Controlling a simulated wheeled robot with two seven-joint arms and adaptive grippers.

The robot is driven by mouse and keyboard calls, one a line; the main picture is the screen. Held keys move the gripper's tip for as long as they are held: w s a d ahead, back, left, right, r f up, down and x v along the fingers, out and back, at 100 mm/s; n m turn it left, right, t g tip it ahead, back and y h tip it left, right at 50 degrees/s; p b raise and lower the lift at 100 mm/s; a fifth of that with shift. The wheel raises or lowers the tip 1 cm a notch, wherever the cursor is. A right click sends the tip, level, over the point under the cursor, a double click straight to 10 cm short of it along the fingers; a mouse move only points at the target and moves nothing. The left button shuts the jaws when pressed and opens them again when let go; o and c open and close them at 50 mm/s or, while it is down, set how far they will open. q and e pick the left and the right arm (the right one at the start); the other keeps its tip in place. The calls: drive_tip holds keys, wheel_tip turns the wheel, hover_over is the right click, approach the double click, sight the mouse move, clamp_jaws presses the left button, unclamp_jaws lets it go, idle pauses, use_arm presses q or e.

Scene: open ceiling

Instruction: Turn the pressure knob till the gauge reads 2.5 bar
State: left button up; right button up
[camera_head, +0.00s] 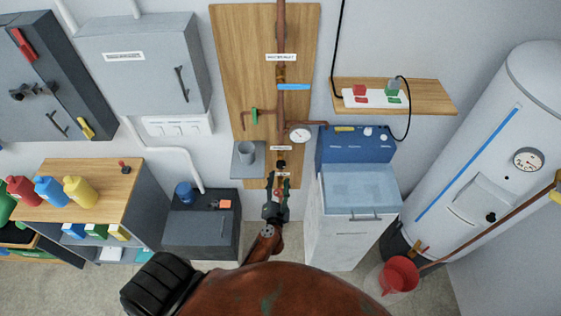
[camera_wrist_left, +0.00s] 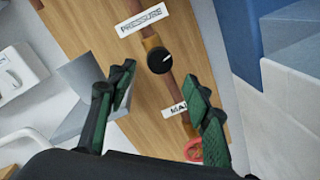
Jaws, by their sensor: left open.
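The pressure knob (camera_wrist_left: 160,60) is a small round black knob with a white pointer mark, on a copper pipe under a "PRESSURE" label (camera_wrist_left: 142,20). In the head view the knob (camera_head: 281,164) shows just above my left gripper (camera_head: 277,181). In the left wrist view my left gripper (camera_wrist_left: 159,86) is open, its green-padded fingers apart and empty, with the knob beyond the gap between the tips; I see no contact. The round white gauge (camera_head: 299,134) sits right of the pipe; its reading is too small to tell. My right gripper is not in view.
A red valve wheel (camera_wrist_left: 194,150) is below the knob, close to the right finger. A grey shelf with a cup (camera_head: 247,152) is left of the knob. A blue-topped white unit (camera_head: 355,146) stands to the right. A green-handled valve (camera_head: 254,117) is up left.

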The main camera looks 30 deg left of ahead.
sight(281, 167)
use_arm(q)
drive_tip(key=x, duration=0.7)
drive_tip(key=shift+r, duration=0.15)
drive_tip(key=shift+w+a, duration=0.2)
drive_tip(key=shift+w, duration=0.15)
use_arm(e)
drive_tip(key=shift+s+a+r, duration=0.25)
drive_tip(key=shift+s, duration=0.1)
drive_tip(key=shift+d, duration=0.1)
